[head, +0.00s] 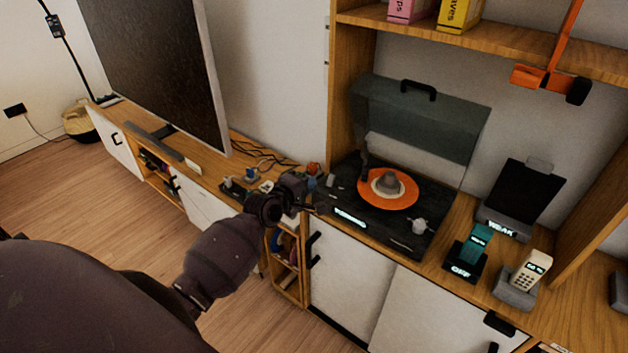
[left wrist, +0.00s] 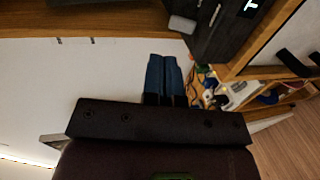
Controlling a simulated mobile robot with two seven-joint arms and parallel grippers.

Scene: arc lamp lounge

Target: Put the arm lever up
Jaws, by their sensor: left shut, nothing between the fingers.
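A dark turntable (head: 345,197) with an orange record (head: 399,201) stands on the wooden cabinet in the head view. A grey piece sits on the middle of the record. The arm lever is too small to make out for sure, so its position cannot be told. My left gripper (head: 312,187) is at the turntable's left front edge; I cannot tell whether it touches it. In the left wrist view its blue fingers (left wrist: 166,78) are together and empty, with a dark corner of the turntable (left wrist: 215,38) beyond them. My right gripper is in neither view.
A raised smoky lid (head: 425,120) stands behind the record under a shelf (head: 490,38). A cordless phone (head: 527,272) and a teal device (head: 476,246) stand at the right. Loose small parts and cables lie left of my gripper, near the television (head: 155,60).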

